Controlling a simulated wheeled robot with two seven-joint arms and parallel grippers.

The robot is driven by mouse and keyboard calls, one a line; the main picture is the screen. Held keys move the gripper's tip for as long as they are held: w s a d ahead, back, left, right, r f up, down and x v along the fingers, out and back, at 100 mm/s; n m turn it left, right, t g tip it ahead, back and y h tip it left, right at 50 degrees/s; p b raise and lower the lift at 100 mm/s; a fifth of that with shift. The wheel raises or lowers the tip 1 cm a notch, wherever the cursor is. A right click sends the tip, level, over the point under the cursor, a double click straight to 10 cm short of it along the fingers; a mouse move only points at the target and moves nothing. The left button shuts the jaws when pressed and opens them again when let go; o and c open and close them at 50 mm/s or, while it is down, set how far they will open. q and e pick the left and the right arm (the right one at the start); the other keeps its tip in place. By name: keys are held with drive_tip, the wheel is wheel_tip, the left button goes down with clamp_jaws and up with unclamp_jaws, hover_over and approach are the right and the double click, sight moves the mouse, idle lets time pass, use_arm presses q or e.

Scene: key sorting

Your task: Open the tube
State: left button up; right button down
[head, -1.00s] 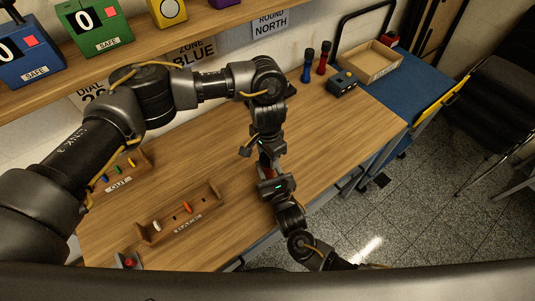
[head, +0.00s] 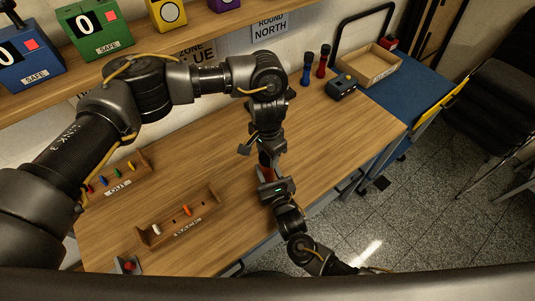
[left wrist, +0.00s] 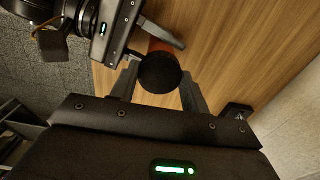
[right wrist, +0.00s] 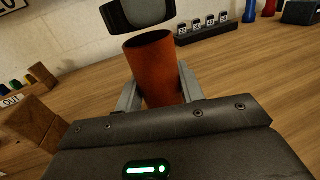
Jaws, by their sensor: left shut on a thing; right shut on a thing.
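The orange-red tube (right wrist: 158,75) stands between the fingers of my right gripper (right wrist: 158,98), which is shut on it. Its dark open mouth shows at the top in the right wrist view. The black cap (left wrist: 160,73) is between the fingers of my left gripper (left wrist: 160,88), shut on it. In the right wrist view the cap (right wrist: 140,12) is above the tube's mouth, apart from it. In the head view my left gripper (head: 266,143) is just above my right gripper (head: 272,180); a little of the tube (head: 265,160) shows between them, and the cap is hard to make out.
A wooden OUT rack (head: 119,183) with several coloured pieces and a wooden tray (head: 205,223) stand at the left. Red and blue flashlights (head: 321,63) and a black box (head: 341,86) stand at the back right. Open table lies right of the grippers.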

sight(267, 157)
drive_tip(key=shift+f, duration=0.15)
use_arm(q)
drive_tip(key=shift+r, duration=2)
drive_tip(key=shift+w, duration=0.1)
use_arm(e)
drive_tip(key=c, duration=0.8)
unclamp_jaws()
